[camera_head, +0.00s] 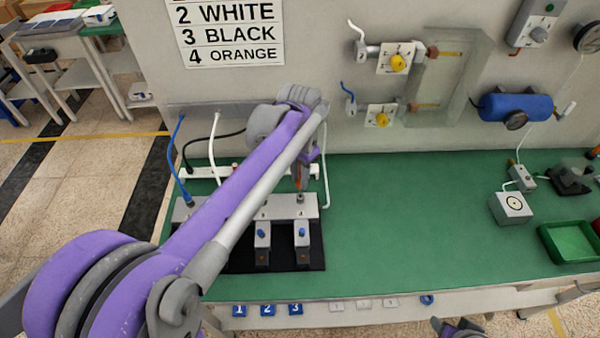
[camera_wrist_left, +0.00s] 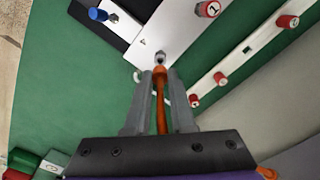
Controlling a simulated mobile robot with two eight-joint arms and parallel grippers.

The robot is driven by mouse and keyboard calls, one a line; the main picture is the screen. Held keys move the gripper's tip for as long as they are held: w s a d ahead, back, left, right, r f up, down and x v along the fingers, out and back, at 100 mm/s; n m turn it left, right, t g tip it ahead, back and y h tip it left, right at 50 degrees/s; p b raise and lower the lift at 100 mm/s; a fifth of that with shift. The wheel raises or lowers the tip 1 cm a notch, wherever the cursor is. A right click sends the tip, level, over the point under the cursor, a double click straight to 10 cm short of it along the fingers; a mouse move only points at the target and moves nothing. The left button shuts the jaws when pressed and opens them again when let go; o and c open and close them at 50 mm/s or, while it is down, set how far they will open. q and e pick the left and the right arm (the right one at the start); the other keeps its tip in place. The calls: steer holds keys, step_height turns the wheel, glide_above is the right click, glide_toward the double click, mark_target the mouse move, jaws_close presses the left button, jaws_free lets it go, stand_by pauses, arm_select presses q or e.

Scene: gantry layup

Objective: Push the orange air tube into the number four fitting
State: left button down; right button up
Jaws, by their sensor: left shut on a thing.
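My left gripper (camera_head: 302,180) is shut on the orange air tube (camera_wrist_left: 160,95), which runs between its two fingers (camera_wrist_left: 160,74). The tube points at a silvery fitting (camera_wrist_left: 160,58) on the pale valve block (camera_wrist_left: 185,30). The tube's end is at the fitting's mouth; I cannot tell whether it is inside. In the head view, this fitting (camera_head: 300,198) is at the block's (camera_head: 285,212) right end, just below the gripper. My arm hides much of the block. A dark and purple part, apparently my right gripper (camera_head: 457,328), shows at the bottom edge; its jaws are unclear.
A wall sign (camera_head: 230,33) reads 4 ORANGE. A blue tube (camera_head: 180,160) and a white tube (camera_head: 215,150) stand left of my arm. A rail with red-capped ports (camera_wrist_left: 221,79) lies beside the block.

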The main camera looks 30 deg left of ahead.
arm_select(q)
steer(key=shift+f, duration=0.65)
arm_select(e)
steer(key=shift+s+f, duration=0.15)
steer(key=shift+f, duration=0.3)
stand_by(0.7)
arm_select(q)
steer(key=shift+f+b, duration=0.95)
steer(key=shift+f, duration=0.45)
arm_select(e)
steer(key=shift+s+f, duration=0.15)
steer(key=shift+f, duration=0.35)
steer(key=shift+s+f, duration=0.15)
steer(key=shift+f, duration=0.35)
arm_select(q)
steer(key=c, duration=0.7)
jaws_free()
step_height(320, 180, up, 11)
steer(key=shift+f+p, duration=0.1)
steer(key=shift+p, duration=0.3)
arm_select(e)
steer(key=shift+w+r, duration=0.2)
steer(key=shift+r, duration=0.35)
